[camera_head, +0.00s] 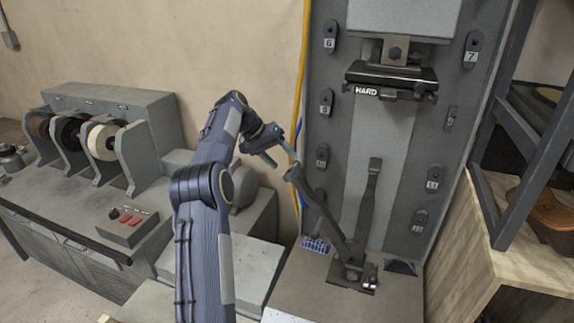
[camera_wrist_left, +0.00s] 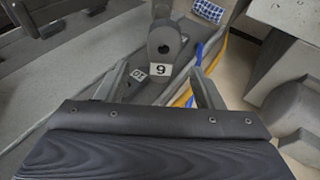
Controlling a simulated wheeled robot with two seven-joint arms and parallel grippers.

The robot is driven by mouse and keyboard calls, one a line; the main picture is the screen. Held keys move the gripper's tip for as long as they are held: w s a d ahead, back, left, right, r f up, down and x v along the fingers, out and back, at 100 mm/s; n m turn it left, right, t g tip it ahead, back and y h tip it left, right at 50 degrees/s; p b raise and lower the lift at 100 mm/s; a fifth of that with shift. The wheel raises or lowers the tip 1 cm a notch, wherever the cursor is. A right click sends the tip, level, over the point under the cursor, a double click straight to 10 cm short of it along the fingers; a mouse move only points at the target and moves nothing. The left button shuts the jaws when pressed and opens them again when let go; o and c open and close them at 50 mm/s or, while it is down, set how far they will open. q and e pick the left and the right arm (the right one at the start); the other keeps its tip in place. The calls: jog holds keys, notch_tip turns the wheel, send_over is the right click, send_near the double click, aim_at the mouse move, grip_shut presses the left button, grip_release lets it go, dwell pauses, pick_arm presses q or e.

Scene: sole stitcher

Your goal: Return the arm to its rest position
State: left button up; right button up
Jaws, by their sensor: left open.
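My left arm (camera_head: 205,200) rises from the bottom of the head view and reaches up toward the stitching machine (camera_head: 385,140). My left gripper (camera_head: 285,150) is at the upper end of a dark lever (camera_head: 322,212) in that view; whether they touch cannot be told. In the left wrist view the two fingers of the gripper (camera_wrist_left: 160,85) are spread apart with nothing held between them. A dark numbered peg (camera_wrist_left: 165,42) shows beyond the fingers. My right gripper is not in view.
A yellow cable (camera_head: 302,75) runs down the machine's left side. A bench on the left carries rolls (camera_head: 105,140) and a control box with red buttons (camera_head: 128,226). A wooden shelf (camera_head: 475,255) with a dark frame stands at the right.

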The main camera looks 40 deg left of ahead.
pick_arm(q)
jog(key=s+d+r, duration=0.7)
jog(key=r, duration=0.1)
jog(key=s+d+f+m+b, duration=0.1)
jog(key=s+d+b, duration=0.1)
jog(key=s+d, duration=0.8)
jog(key=s+d+f+m+b, duration=0.1)
jog(key=s+d+f, duration=0.5)
jog(key=s+f, duration=0.2)
jog(key=s+d+f+m+y, duration=0.1)
jog(key=s+d+f, duration=0.6)
jog(key=s, duration=0.3)
jog(key=shift+s+f+b, duration=0.4)
